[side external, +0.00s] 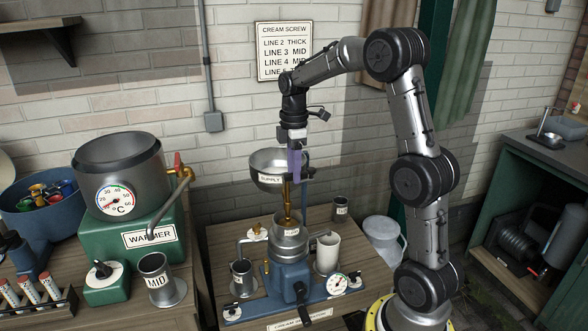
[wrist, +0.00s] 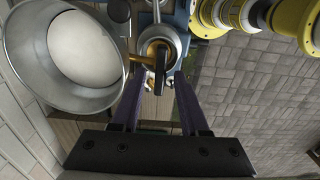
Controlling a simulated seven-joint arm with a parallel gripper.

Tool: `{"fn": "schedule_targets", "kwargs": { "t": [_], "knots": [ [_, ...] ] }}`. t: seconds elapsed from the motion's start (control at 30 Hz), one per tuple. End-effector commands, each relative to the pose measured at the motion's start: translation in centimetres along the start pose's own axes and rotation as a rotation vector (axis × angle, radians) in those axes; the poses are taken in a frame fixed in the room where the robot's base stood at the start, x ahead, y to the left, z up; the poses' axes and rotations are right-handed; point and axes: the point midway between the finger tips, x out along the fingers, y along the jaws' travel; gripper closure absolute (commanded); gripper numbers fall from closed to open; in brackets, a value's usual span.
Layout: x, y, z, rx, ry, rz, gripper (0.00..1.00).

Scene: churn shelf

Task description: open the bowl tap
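The supply bowl (side external: 268,172) is a steel bowl labelled SUPPLY, above the separator. In the wrist view the bowl (wrist: 85,48) is at the upper left with pale liquid inside. A brass pipe (side external: 287,197) runs down beside it to the separator. The bowl tap (wrist: 160,58) appears as a brass fitting with a dark lever, which lies lengthwise in the wrist view. My gripper (side external: 296,172) points down beside the bowl. In the wrist view my gripper (wrist: 157,82) has its two purple fingers apart, one on each side of the lever. I cannot tell whether they touch it.
The blue separator (side external: 290,277) with a crank stands on the wooden table below, with cups around it. A green warmer (side external: 148,232) with a steel pot and red-handled tap stands at left. A wall sign (side external: 284,50) hangs behind. The bowl sits close beside my gripper.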

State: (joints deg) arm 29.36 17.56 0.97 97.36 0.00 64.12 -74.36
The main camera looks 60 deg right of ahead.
Motion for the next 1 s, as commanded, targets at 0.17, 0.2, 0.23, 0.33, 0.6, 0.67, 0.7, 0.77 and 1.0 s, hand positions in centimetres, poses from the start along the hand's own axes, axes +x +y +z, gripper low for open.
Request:
{"fn": "schedule_targets", "kwargs": {
  "t": [0.17, 0.2, 0.23, 0.33, 0.6, 0.67, 0.7, 0.77, 1.0],
  "knots": [
    [-0.03, 0.00, 0.00, 0.000, 0.000, 0.000, 0.90],
    [-0.03, 0.00, 0.00, 0.000, 0.000, 0.000, 0.97],
    [-0.03, 0.00, 0.00, 0.000, 0.000, 0.000, 1.00],
    [-0.04, 0.00, 0.00, 0.000, 0.000, 0.000, 1.00],
    [-0.07, -0.01, 0.00, 0.007, 0.000, 0.001, 1.00],
    [-0.07, -0.04, 0.00, 0.018, 0.000, 0.001, 1.00],
    [-0.07, -0.06, 0.00, 0.027, 0.000, 0.001, 1.00],
    [-0.08, -0.10, 0.00, 0.046, 0.000, 0.001, 1.00],
    [-0.11, -0.37, -0.03, 0.192, 0.000, 0.001, 1.00]
  ]
}}
